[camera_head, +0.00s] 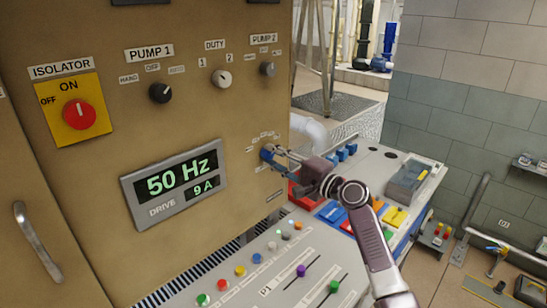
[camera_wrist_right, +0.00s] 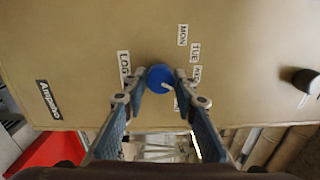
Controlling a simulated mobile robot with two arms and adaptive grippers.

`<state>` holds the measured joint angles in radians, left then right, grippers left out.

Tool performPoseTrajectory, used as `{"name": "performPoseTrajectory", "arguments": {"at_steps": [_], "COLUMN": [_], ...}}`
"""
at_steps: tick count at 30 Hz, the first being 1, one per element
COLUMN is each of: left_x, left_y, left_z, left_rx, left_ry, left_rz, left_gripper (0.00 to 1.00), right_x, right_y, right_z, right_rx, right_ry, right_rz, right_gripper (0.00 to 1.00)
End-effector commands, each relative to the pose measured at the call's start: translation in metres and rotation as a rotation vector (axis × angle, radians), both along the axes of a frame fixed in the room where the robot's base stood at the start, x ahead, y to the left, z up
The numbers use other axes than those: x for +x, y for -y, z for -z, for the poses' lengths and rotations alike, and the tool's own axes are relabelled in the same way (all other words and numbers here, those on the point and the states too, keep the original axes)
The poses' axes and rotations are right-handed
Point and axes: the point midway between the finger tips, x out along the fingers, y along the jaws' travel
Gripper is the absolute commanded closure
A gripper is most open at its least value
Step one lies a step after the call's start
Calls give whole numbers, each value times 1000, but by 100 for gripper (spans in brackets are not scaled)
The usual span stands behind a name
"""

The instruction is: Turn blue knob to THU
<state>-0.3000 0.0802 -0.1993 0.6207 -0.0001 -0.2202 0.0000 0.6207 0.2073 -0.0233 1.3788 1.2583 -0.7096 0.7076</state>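The blue knob (camera_head: 266,154) is on the tan cabinet front, right of the drive display. In the wrist view the knob (camera_wrist_right: 159,77) sits between my right fingertips, with its white pointer toward the lower right. Day labels MON (camera_wrist_right: 182,35), TUE (camera_wrist_right: 195,53) and WED (camera_wrist_right: 195,74) run beside it; the last is partly covered by a finger. Another label below the knob is mostly hidden, and no THU label can be read. My right gripper (camera_wrist_right: 161,80) has a fingertip against each side of the knob. My left gripper is not in view.
A black knob (camera_wrist_right: 306,81) is well right of the fingers in the wrist view. Below the cabinet front, a sloped console (camera_head: 262,275) carries buttons and sliders. A red isolator switch (camera_head: 79,114) and pump knobs are higher on the cabinet.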

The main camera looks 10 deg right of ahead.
Motion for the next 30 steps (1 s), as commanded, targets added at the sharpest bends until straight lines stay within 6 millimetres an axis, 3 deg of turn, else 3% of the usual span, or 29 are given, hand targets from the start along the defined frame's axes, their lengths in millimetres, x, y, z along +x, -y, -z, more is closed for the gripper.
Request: {"name": "performPoseTrajectory", "arguments": {"at_steps": [4, 16, 30], "left_x": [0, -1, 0], "left_y": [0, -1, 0], "left_z": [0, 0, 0], "left_rx": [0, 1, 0], "left_ry": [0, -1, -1], "left_rz": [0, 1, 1], "left_gripper": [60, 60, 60], "right_x": [0, -7, -83], "right_y": [0, 6, 56], "right_z": [2, 1, 4], "right_rx": [-2, -2, -5], "right_ry": [-2, 1, -2], "right_rz": [0, 2, 2], "right_gripper": [57, 57, 57]}}
